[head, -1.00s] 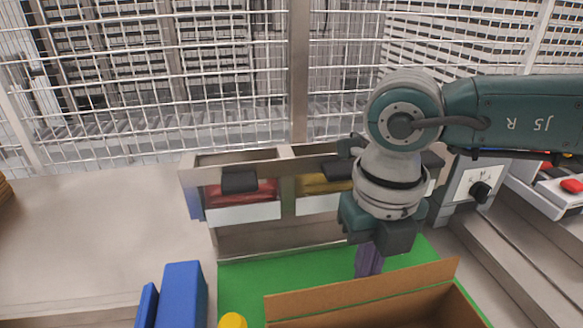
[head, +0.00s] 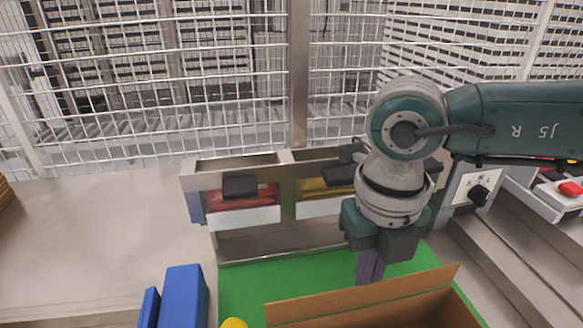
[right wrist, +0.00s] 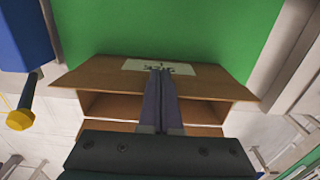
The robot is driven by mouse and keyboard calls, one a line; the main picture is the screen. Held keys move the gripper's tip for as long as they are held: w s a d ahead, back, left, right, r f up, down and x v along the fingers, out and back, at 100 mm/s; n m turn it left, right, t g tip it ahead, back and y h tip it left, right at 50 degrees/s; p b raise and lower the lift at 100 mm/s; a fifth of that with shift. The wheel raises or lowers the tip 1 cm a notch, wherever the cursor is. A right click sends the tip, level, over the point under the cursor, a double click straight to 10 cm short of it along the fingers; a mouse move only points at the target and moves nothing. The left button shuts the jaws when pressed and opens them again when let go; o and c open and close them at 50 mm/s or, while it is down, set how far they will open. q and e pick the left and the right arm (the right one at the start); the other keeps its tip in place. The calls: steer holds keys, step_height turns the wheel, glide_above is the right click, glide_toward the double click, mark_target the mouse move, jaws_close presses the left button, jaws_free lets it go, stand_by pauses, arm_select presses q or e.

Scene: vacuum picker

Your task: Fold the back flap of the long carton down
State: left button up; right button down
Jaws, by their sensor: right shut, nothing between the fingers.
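The long carton (head: 400,314) is brown and lies at the bottom edge of the head view, its front part cut off. Its back flap (head: 340,302) stands up, running along the carton's far side. In the right wrist view the back flap (right wrist: 105,75) carries a white label with dark marks. My right gripper (head: 369,268) points down with its fingers together and empty, just behind the flap; the flap hides the lower fingertips. In the right wrist view the fingers (right wrist: 161,75) overlap the flap and label; I cannot tell whether they touch. My left gripper is out of view.
A green mat (head: 240,285) lies under the carton. Blue boxes (head: 184,295) and a yellow round object (head: 233,323) stand at left. A rack with red (head: 240,196) and yellow (head: 325,187) bins stands behind. A control box (head: 473,190) is at right.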

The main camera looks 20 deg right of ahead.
steer(key=shift+s+a+p, duration=0.15)
steer(key=shift+s+p, duration=0.45)
steer(key=shift+s, duration=0.25)
steer(key=shift+s+a+f, duration=0.1)
steer(key=shift+s, duration=0.25)
steer(key=shift+s+a+f, duration=0.1)
steer(key=shift+s+f, duration=0.05)
steer(key=shift+s, duration=0.25)
steer(key=shift+s+f+p, duration=0.15)
steer(key=shift+s+p, duration=0.1)
steer(key=shift+p, duration=0.05)
